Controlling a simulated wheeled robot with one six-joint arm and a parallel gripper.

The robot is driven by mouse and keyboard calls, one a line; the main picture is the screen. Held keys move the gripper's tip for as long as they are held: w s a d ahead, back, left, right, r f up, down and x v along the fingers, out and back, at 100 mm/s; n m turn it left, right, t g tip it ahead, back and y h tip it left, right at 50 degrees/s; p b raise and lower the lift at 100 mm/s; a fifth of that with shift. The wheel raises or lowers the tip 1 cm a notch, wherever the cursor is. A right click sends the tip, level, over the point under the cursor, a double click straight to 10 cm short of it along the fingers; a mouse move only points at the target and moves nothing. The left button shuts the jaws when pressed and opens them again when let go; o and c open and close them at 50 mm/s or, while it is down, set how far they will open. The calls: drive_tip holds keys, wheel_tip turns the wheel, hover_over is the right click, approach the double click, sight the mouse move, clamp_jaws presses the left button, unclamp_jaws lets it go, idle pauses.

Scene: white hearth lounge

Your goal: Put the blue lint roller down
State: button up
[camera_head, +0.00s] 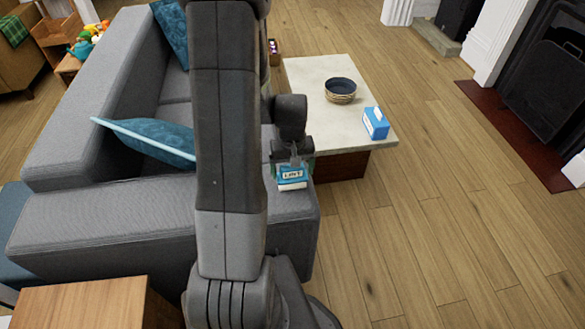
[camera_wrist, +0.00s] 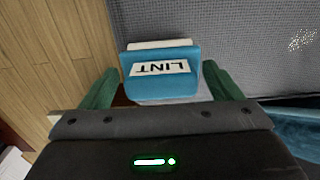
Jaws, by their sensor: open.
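The blue lint roller (camera_head: 291,172), with a white label reading LINT, is at the grey sofa's near arm, by its right end. It also shows in the wrist view (camera_wrist: 160,84), with its label upside down and a white edge at its far side. My gripper (camera_head: 292,168) is open around it. In the wrist view its green fingers (camera_wrist: 160,72) stand on either side of the roller, with narrow gaps at most. The roller's underside is hidden, so I cannot tell fully how it rests on the sofa arm.
The grey sofa (camera_head: 95,215) carries teal cushions (camera_head: 150,138). Behind the gripper, a pale-topped coffee table (camera_head: 315,75) holds a dark bowl (camera_head: 340,90) and a blue-and-white box (camera_head: 375,123). A wooden table (camera_head: 85,303) is at the near left. The wood floor at right is clear.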

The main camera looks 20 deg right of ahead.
wheel_tip(320, 180, up, 12)
drive_tip(key=p, duration=0.1)
drive_tip(key=shift+f, duration=0.1)
idle(0.4)
wheel_tip(320, 180, down, 13)
drive_tip(key=shift+r+b, duration=0.2)
drive_tip(key=shift+b, duration=0.6)
wheel_tip(320, 180, up, 3)
drive_tip(key=shift+f+p, duration=0.1)
drive_tip(key=shift+p, duration=0.25)
drive_tip(key=shift+r, duration=0.75)
